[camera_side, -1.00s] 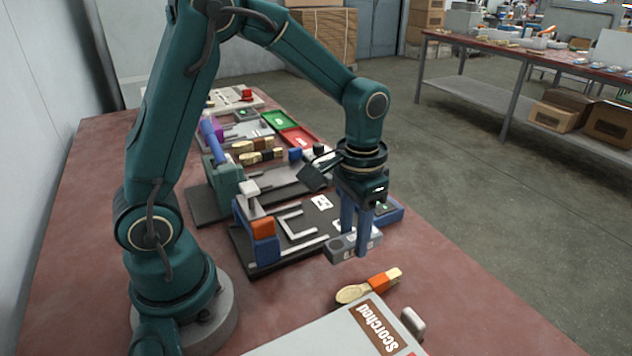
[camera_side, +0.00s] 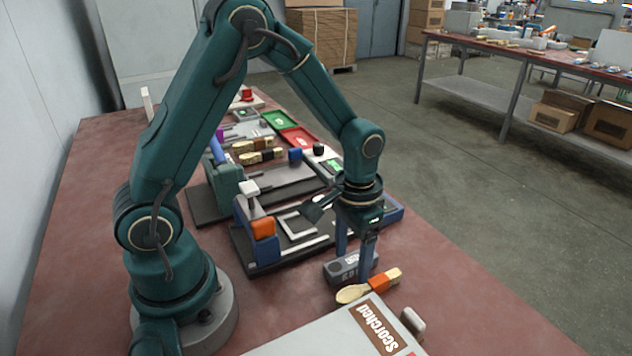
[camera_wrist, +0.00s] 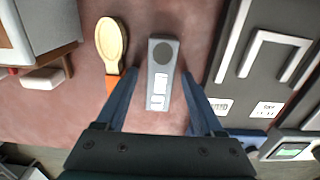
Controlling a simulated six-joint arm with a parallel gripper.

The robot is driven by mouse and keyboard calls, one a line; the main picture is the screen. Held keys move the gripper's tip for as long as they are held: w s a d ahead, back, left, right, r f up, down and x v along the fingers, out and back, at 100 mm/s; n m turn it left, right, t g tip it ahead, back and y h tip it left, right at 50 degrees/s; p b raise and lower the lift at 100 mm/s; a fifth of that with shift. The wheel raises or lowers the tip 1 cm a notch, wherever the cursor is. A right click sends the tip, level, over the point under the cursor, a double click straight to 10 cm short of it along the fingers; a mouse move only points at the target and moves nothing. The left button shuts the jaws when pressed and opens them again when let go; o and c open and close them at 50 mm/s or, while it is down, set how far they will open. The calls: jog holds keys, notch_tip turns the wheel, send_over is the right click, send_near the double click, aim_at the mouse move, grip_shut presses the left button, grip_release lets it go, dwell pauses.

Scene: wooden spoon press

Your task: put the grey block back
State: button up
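The grey block (camera_side: 347,270) sits on the red-brown tabletop, close beside a wooden spoon. In the wrist view the block (camera_wrist: 163,75) has a dark round spot at one end and pale labels at the other. My gripper (camera_side: 355,263) is low over the block with a finger on either side. In the wrist view gaps show between the block and both fingers, so my gripper (camera_wrist: 160,76) is open around it and not clamping it.
The spoon (camera_side: 350,294) has an orange-banded handle and lies in front of the block; it also shows in the wrist view (camera_wrist: 110,42). A box labelled "Scorched" (camera_side: 340,335) is nearer the camera. A dark fixture plate (camera_side: 262,250) stands behind.

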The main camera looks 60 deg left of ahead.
aim_at(351, 260)
jog(key=shift+r, duration=0.1)
notch_tip(351, 260, up, 12)
jog(key=s+r+t, duration=0.3)
jog(key=s+t, duration=0.2)
jog(key=s, duration=0.6)
jog(key=shift+d+t, duration=0.3)
jog(key=shift+d, duration=0.05)
dwell(1.3)
